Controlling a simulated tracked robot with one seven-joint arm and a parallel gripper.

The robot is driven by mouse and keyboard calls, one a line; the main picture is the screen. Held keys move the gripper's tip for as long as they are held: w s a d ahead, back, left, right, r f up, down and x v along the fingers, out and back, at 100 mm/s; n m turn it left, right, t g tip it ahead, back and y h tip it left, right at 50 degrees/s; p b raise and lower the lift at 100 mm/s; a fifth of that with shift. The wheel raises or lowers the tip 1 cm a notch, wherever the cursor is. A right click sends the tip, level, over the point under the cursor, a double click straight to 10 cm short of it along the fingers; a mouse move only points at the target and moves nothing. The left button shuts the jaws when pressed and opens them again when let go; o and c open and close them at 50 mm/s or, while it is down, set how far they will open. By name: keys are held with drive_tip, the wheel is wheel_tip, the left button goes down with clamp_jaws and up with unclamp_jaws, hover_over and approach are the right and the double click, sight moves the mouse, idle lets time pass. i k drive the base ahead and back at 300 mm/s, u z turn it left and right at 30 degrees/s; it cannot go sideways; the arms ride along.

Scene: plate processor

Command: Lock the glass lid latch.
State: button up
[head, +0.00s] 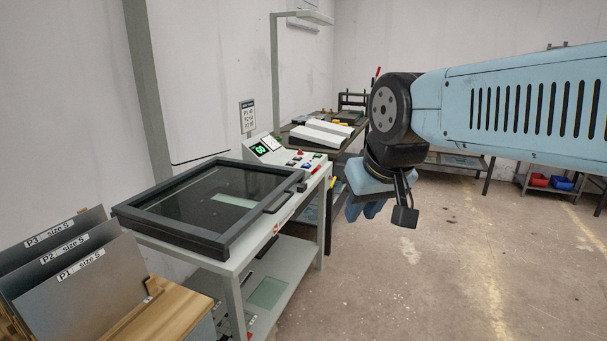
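The glass lid (180,205) has a thick black frame and lies flat, apparently closed, on the white processor table. A black bar handle (276,199) is on its right edge. A small dark piece (301,187) sits at the lid's far right corner; I cannot tell whether it is the latch or whether it is locked. My gripper (364,210) hangs in the air to the right of the table, apart from the lid.
A control panel (268,149) with a green display and coloured buttons stands behind the lid. Grey plates (75,290) labelled by size stand in a wooden rack (160,312) at the front left. A shelf (285,275) lies under the table. The floor at right is clear.

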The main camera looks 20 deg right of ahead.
sight(317, 168)
drive_tip(key=z, duration=0.4)
drive_tip(key=i, duration=0.45)
drive_tip(key=u, duration=0.15)
drive_tip(key=k, duration=0.65)
drive_tip(key=z, duration=0.3)
drive_tip(key=i, duration=1.55)
drive_tip(key=u, duration=0.45)
